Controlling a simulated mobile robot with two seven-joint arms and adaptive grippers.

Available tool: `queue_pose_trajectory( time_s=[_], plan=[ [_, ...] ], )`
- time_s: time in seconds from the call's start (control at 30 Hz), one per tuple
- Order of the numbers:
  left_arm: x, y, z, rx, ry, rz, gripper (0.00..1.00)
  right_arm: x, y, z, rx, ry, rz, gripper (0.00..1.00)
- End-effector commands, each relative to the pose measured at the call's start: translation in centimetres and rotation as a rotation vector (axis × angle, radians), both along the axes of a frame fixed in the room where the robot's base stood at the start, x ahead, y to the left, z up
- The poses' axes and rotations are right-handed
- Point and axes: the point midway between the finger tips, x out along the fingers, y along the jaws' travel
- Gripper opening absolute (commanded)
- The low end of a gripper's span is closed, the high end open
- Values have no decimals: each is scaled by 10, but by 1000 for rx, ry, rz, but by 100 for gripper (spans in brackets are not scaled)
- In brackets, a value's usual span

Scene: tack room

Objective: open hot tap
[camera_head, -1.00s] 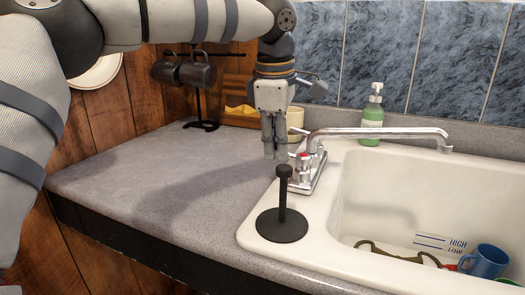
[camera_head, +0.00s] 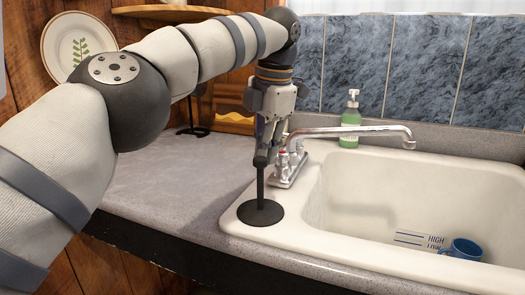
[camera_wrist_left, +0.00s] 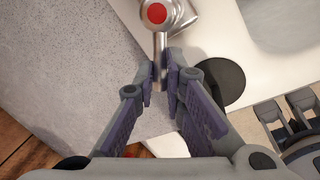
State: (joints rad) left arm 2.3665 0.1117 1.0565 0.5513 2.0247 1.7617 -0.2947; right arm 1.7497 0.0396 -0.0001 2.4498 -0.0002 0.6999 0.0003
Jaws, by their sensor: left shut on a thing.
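The chrome tap (camera_head: 286,172) stands on the left back rim of the white sink, with its long spout (camera_head: 350,132) reaching right over the basin. Its hot handle has a red cap (camera_head: 281,152), and in the left wrist view the red-capped handle (camera_wrist_left: 157,13) has a metal lever (camera_wrist_left: 160,62) pointing down between my fingers. My left gripper (camera_head: 263,158) comes down from above at the handle, and it also shows in the left wrist view (camera_wrist_left: 160,82), shut on the lever's end. The fingers partly hide the handle in the head view.
A black stand (camera_head: 262,213) with an upright post is on the sink rim, close in front of my gripper. A green soap bottle (camera_head: 350,122) stands behind the spout. A blue mug (camera_head: 463,250) is in the basin (camera_head: 370,215).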

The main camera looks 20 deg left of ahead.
Motion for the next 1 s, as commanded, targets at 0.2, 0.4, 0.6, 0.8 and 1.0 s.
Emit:
queue_pose_trajectory(
  time_s=[0.2,0.4,0.6,0.8,1.0],
  plan=[
    [-1,-3,-1,0,1,112,0,-4,0,-4,0,14,1,40],
    [-1,-4,0,1,-2,171,0,-6,0,-6,0,20,1,40],
    [-1,-5,1,0,-3,193,0,-6,0,-6,0,21,1,40],
    [-1,-5,2,-1,-4,195,0,-6,0,-6,0,21,1,40],
    [-1,-5,2,-1,-5,195,20,-6,0,-6,0,21,1,40]
  ],
)
